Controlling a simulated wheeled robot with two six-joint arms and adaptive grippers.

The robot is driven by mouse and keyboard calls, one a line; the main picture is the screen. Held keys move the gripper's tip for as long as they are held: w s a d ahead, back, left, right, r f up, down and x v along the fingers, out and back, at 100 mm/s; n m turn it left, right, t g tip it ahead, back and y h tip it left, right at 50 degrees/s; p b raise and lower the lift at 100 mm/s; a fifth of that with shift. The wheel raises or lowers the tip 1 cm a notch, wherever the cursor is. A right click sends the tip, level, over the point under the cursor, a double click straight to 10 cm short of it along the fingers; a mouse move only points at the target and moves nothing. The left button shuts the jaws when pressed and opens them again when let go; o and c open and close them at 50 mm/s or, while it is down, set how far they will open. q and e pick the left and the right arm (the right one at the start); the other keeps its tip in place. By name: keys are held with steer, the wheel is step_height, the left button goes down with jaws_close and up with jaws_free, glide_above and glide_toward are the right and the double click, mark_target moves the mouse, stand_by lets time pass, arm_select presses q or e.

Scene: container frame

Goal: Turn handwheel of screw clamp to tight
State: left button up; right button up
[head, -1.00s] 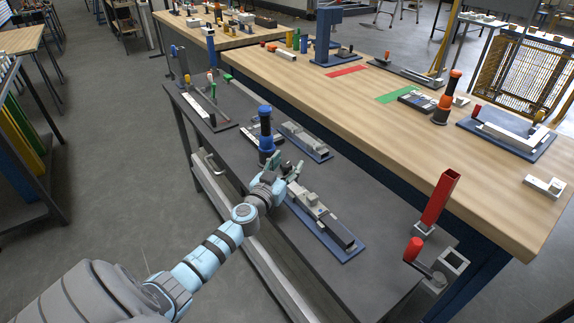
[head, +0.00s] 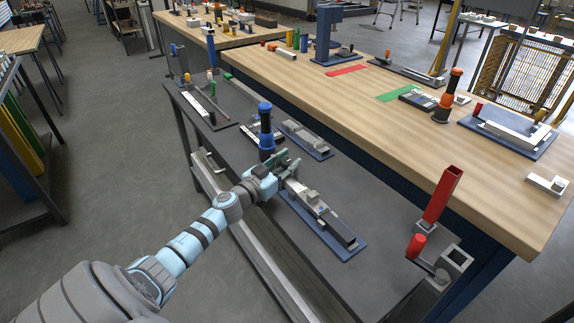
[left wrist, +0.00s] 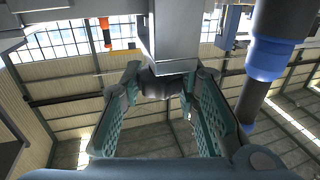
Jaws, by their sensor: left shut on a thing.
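The screw clamp (head: 322,208) has grey metal blocks on a blue base plate (head: 345,252) and lies on the dark bench. Its handwheel is at the far-left end, mostly covered by my left gripper in the head view. My left gripper (head: 284,166) is at that end, with its fingers around the handwheel. In the left wrist view, a dark round handwheel (left wrist: 165,86) sits between the two teal finger pads, in front of a grey block (left wrist: 175,35). The fingers are shut on it. The wheel's turn angle cannot be read. My right gripper is not in view.
A blue-and-black upright tool (head: 266,135) stands close behind my left gripper and also shows in the left wrist view (left wrist: 262,70). Another blue-plate fixture (head: 306,139) lies beyond. A red post (head: 440,196) and red-handled crank (head: 416,246) stand at the right end. Bare bench lies between.

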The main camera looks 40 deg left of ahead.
arm_select(q)
steer(key=m+h+p, duration=0.1)
steer(key=h, duration=0.1)
steer(key=shift+a+r+m+h, duration=0.1)
steer(key=shift+m+h, duration=0.3)
steer(key=shift+m+g+h, duration=0.3)
steer(key=shift+m+h, duration=0.2)
steer(key=shift+h, duration=0.2)
steer(key=m+g+h+b, duration=0.1)
steer(key=h+b, duration=0.1)
steer(key=b, duration=0.2)
steer(key=m+g+h+b, duration=0.1)
steer(key=m+h+b, duration=0.1)
steer(key=b, duration=0.3)
steer(key=m+g+h+b, duration=0.1)
steer(key=m+h+b, duration=0.1)
steer(key=h+b, duration=0.1)
steer(key=shift+f+g+b, duration=0.3)
steer(key=shift+g+b, duration=0.1)
steer(key=shift+b, duration=0.3)
steer(key=shift+r+m+h+b, duration=0.15)
steer(key=shift+m+h+b, duration=0.15)
steer(key=shift+b, duration=0.3)
steer(key=o, duration=1.2)
